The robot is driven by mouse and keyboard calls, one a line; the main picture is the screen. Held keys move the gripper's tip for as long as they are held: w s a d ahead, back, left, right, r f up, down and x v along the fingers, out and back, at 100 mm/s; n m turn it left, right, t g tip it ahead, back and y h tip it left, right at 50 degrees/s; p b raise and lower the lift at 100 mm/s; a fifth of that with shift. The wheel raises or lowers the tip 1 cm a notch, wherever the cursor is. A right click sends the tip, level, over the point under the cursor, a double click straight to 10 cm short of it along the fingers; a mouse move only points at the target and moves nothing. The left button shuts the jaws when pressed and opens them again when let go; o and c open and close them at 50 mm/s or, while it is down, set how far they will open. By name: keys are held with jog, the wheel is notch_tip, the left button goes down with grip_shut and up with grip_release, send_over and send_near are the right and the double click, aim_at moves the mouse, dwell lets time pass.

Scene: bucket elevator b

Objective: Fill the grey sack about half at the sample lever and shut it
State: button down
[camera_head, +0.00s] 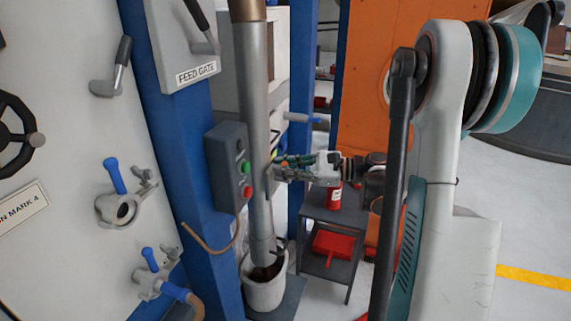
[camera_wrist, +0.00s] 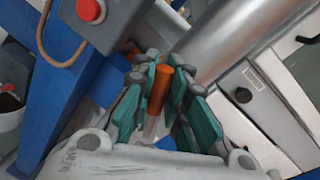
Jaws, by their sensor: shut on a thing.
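My gripper (camera_head: 279,166) is at the middle of the head view, beside the grey vertical pipe (camera_head: 257,100). In the wrist view its teal fingers (camera_wrist: 160,98) are shut on an orange lever handle (camera_wrist: 160,88) with a pale metal rod. I take it for the sample lever; no label on it is readable. A pale grey open-topped container (camera_head: 264,297), perhaps the grey sack, stands upright under the pipe's lower end. The pipe's end reaches into its mouth. Something dark brown shows inside; its level cannot be told.
A control box (camera_head: 229,165) with green and red buttons is left of the pipe on a blue post (camera_head: 180,130). Open floor lies at the right.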

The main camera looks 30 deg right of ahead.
jog(key=shift+s+a+f+n+h, duration=0.3)
jog(key=shift+f+n, duration=0.05)
jog(key=shift+n, duration=0.45)
jog(key=c, duration=1.6)
grip_release()
jog(key=shift+s, duration=0.1)
jog(key=v, duration=1.2)
